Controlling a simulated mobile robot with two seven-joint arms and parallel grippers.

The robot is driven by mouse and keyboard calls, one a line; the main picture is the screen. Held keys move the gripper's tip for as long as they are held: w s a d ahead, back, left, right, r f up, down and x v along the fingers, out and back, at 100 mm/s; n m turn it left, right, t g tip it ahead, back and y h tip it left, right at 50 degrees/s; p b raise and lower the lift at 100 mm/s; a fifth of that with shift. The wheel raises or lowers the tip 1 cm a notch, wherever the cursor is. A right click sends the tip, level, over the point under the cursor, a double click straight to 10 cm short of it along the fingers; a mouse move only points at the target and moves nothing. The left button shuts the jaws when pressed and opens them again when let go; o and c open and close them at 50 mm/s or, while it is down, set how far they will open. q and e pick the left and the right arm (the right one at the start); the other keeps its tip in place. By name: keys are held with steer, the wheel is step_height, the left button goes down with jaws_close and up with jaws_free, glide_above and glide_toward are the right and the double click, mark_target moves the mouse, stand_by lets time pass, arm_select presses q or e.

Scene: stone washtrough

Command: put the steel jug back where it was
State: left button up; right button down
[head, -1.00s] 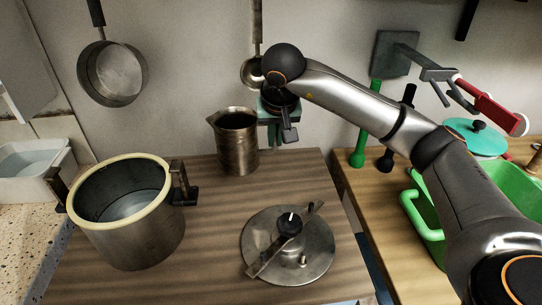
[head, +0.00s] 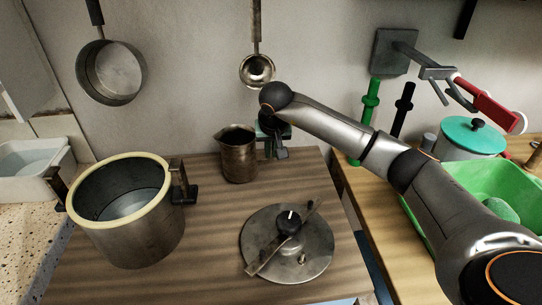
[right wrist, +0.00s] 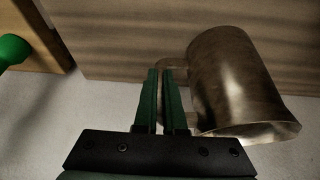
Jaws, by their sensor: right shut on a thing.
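The steel jug (head: 238,158) is upright at the back of the wooden board, its spout to the left. My right gripper (head: 270,146) is just to its right, shut on its handle. In the right wrist view the jug (right wrist: 240,80) lies beside the two green fingers (right wrist: 160,95), which close on the handle. The jug's base looks at or very near the board; I cannot tell if it touches. My left gripper is not in view.
A large pot (head: 128,225) stands on the left and a steel lid (head: 288,245) lies in front of the jug. A ladle (head: 257,70) and a pan (head: 110,72) hang on the wall. A green basin (head: 490,185) is at right. Board between pot and lid is clear.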

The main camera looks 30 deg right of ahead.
steer(key=shift+f, duration=0.7)
steer(key=shift+w+f, duration=0.25)
steer(key=shift+d, duration=0.1)
steer(key=c, duration=1.5)
jaws_free()
steer(key=shift+f, duration=0.25)
steer(key=o, duration=0.5)
steer(key=shift+s, duration=0.1)
steer(key=shift+r, duration=0.1)
steer(key=shift+r, duration=0.2)
steer(key=v, duration=1.2)
steer(key=shift+p, duration=0.4)
